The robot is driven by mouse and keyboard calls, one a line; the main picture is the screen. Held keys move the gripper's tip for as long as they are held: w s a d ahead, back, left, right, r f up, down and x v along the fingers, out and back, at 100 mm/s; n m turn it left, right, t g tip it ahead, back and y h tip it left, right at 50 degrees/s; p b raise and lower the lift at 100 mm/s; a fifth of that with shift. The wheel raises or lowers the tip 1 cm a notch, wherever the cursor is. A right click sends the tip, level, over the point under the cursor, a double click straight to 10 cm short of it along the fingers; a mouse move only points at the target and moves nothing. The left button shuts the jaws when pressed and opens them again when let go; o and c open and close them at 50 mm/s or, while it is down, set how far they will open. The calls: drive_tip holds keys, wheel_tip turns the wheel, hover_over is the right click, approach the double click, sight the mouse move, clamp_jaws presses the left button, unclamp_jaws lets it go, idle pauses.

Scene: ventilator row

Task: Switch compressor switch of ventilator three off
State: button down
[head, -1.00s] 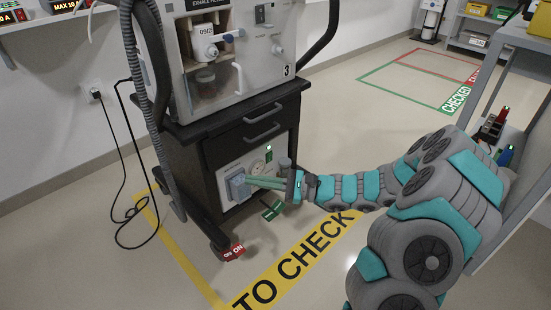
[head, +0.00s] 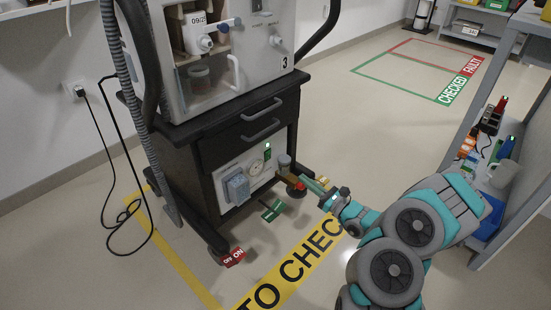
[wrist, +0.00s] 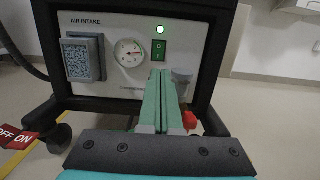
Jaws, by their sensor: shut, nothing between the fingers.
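Ventilator three (head: 225,75), marked 3, stands on a black cart with a light compressor panel low on its front. The compressor switch (wrist: 159,50) is a green rocker marked I and O, under a lit green lamp (wrist: 160,30). It also shows small in the head view (head: 267,153). My gripper (wrist: 161,73) is shut and empty, its green fingers pointing at the panel with their tips just below the switch in the wrist view. In the head view my gripper (head: 303,180) is right of the panel, apart from the switch. Which rocker half is pressed I cannot tell.
A gauge (wrist: 129,53) and the air intake filter (wrist: 84,59) are left of the switch. A small jar (head: 284,163) is on its right. Red (head: 234,256) and green pedals stick out low. A shelf with tools (head: 491,120) stands at the right.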

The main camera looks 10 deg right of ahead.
sight(269, 153)
drive_tip(key=b+x, duration=0.1)
drive_tip(key=x, duration=1.2)
drive_tip(key=shift+w+a+r, duration=0.1)
drive_tip(key=shift+w+a, duration=0.15)
drive_tip(key=shift+w, duration=0.15)
drive_tip(key=shift+w+a+r, duration=0.1)
drive_tip(key=shift+w+r, duration=0.05)
